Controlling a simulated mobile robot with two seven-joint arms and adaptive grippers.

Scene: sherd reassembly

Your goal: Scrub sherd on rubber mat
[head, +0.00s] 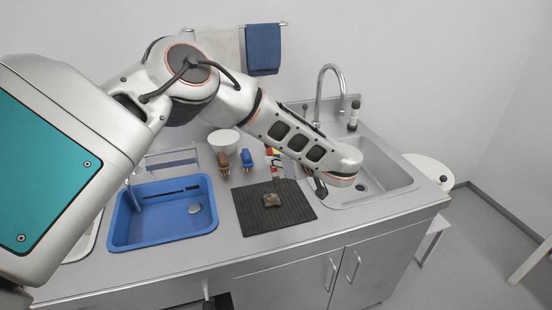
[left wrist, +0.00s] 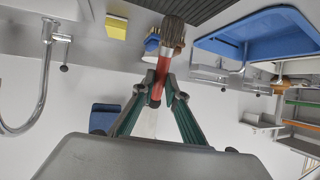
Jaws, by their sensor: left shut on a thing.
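The sherd (head: 271,200) is a small brown piece lying near the middle of the black ribbed rubber mat (head: 250,222) in the head view. My left gripper (left wrist: 157,92) has green fingers, shut on the red handle of a brush (left wrist: 160,70) in the left wrist view. The brush's brown bristles point toward the top of that view, where an edge of the mat (left wrist: 205,13) shows. In the head view my left forearm reaches over the counter right of the mat and its wrist largely hides the gripper. The sherd is not visible in the wrist view. My right gripper is not in view.
A blue basin (head: 120,225) stands left of the mat, with a grey oval thing (head: 195,209) inside. A white bowl (head: 223,137) and brown and blue items (head: 246,158) stand behind. The sink (head: 385,182) and faucet (head: 318,95) are at right. A yellow block (left wrist: 116,27) shows in the wrist view.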

